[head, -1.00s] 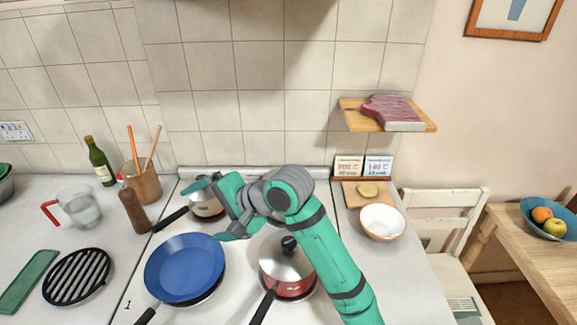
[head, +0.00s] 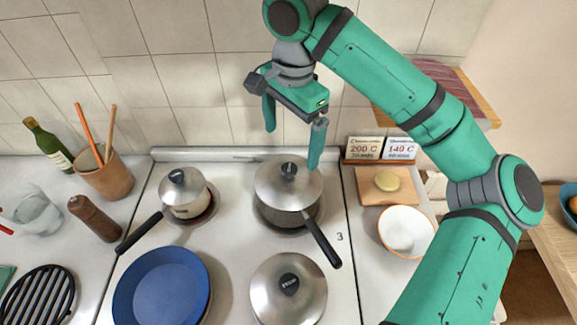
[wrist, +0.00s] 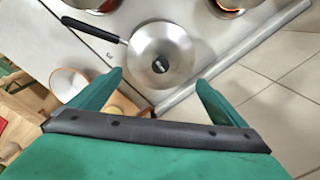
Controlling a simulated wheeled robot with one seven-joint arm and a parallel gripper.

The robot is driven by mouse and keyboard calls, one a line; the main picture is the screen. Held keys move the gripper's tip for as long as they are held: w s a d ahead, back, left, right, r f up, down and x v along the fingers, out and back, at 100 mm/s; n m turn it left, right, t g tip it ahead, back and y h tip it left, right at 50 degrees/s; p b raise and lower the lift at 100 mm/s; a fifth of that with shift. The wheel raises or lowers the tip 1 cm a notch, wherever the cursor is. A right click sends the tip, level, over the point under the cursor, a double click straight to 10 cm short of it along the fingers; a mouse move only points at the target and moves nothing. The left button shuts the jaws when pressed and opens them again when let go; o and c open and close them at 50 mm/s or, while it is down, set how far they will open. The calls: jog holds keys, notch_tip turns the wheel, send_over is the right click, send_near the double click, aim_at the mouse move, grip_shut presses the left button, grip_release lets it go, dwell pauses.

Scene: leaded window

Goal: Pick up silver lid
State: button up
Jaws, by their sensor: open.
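Three pots with silver lids stand on the white stove. The back middle pot has a domed silver lid (head: 289,179) with a black knob; its black handle points front right. A smaller silver lid (head: 180,187) is on the back left pot, and another silver lid (head: 285,303) is on the front right pot. My gripper (head: 293,133) is open and empty, raised above and behind the back middle pot, near the tiled wall. In the wrist view, the back middle lid (wrist: 165,42) lies ahead of and between my open fingers (wrist: 160,80), apart from them.
A blue pan (head: 160,290) is at front left. The pot's long black handle (head: 322,240) sticks out to the right.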

aim_at(289, 168)
jog(key=f, duration=1)
jog(key=shift+w+a+f, duration=0.1)
jog(key=shift+w+f, duration=0.1)
jog(key=shift+f, duration=0.1)
jog(key=shift+c, duration=0.3)
jog(key=c, duration=2.1)
jog(key=shift+o, duration=0.2)
jog(key=shift+s, duration=0.1)
jog(key=shift+a, duration=0.1)
